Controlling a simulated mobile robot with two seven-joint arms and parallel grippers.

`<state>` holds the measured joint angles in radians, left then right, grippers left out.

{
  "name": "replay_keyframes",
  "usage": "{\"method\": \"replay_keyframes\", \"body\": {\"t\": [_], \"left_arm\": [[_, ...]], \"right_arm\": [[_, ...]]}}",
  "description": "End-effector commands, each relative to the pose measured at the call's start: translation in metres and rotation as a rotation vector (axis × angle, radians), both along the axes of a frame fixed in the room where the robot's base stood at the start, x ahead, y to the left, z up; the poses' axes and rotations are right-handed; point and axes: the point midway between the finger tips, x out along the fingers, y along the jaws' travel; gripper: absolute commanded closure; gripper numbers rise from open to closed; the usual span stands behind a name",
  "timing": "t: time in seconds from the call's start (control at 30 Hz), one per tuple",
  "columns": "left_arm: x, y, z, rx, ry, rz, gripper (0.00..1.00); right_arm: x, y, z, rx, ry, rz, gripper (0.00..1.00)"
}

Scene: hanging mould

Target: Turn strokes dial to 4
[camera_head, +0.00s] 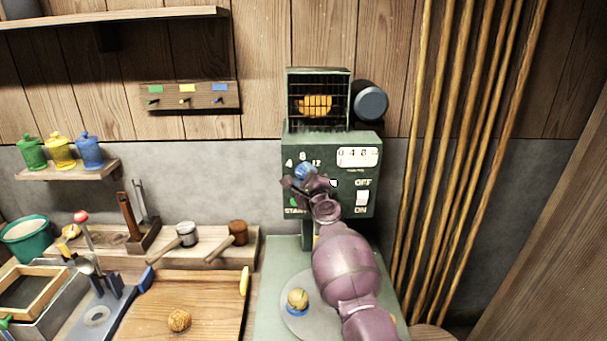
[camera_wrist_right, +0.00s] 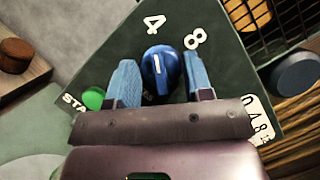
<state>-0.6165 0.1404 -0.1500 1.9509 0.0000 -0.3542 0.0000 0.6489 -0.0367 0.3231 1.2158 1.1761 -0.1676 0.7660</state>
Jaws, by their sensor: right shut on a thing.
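The green machine's panel (camera_head: 333,150) carries the blue strokes dial (camera_head: 305,172) with the marks 4, 8 and 12 around its top. In the right wrist view the dial (camera_wrist_right: 160,74) sits between the two blue finger pads of my right gripper (camera_wrist_right: 163,85), which is shut on it. The dial's white line points up in that view, roughly at the 4. In the head view my right gripper (camera_head: 306,184) covers the panel's lower left part. My left gripper is not in view.
A green START button (camera_wrist_right: 93,98) sits close to the left finger. A white OFF/ON switch (camera_head: 362,197) is right of my gripper. A round plate (camera_head: 293,322) with a yellow-brown ball (camera_head: 298,299) lies below.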

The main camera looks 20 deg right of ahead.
Motion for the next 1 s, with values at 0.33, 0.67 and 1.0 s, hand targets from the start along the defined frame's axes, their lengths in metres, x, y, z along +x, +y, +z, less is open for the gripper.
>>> {"method": "replay_keyframes", "body": {"t": [0.33, 0.67, 1.0], "left_arm": [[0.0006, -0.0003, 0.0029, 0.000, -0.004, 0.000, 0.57], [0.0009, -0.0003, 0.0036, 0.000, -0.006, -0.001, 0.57], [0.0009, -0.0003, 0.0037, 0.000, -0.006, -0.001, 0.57]], "right_arm": [[-0.0002, 0.0009, -0.0020, -0.024, 0.010, 0.002, 0.77], [-0.0002, 0.0008, -0.0015, -0.023, 0.009, 0.001, 0.38], [0.0000, 0.0003, -0.0002, -0.023, 0.007, 0.000, 0.31]]}}
